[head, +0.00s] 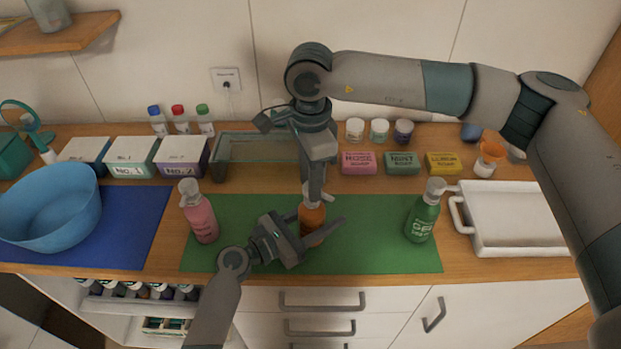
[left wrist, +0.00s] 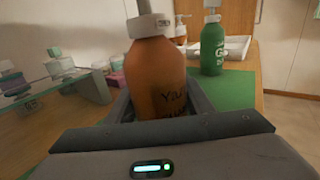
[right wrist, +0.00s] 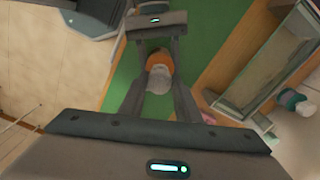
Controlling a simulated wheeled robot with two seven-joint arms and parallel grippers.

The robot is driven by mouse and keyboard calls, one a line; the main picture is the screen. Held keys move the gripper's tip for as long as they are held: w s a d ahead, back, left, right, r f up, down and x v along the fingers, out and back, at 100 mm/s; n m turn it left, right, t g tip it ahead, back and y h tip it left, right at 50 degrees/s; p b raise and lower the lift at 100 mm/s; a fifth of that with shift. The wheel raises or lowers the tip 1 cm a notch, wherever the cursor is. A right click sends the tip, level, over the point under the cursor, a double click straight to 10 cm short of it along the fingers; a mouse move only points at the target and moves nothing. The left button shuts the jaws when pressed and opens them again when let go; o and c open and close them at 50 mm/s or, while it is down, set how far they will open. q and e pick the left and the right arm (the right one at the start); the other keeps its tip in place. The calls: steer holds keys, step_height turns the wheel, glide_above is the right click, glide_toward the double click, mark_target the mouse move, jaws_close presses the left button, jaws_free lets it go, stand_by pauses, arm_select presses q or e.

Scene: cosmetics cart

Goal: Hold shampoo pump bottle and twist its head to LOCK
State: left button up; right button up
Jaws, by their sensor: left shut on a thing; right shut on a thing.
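The orange shampoo pump bottle (head: 312,216) stands upright on the green mat (head: 375,240), between a pink bottle and a green bottle. My left gripper (head: 318,230) is shut around its body from the front left. In the left wrist view the orange body (left wrist: 157,75) with dark lettering sits between the fingers, its light grey pump head (left wrist: 149,25) above. My right gripper (head: 314,196) points down from above and is shut on the pump head. In the right wrist view the head (right wrist: 158,79) lies between the fingers. The lock marking cannot be read.
A pink pump bottle (head: 200,216) stands left on the mat and a green one (head: 422,216) right. Soap boxes (head: 402,163) and a glass tray (head: 255,147) are behind. A blue bowl (head: 50,220) is far left; a white tray (head: 510,215) is right.

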steer(key=n, duration=0.5)
steer(key=shift+d+n, duration=0.15)
steer(key=shift+n, duration=0.15)
stand_by(0.4)
steer(key=o, duration=1.1)
step_height(320, 180, up, 12)
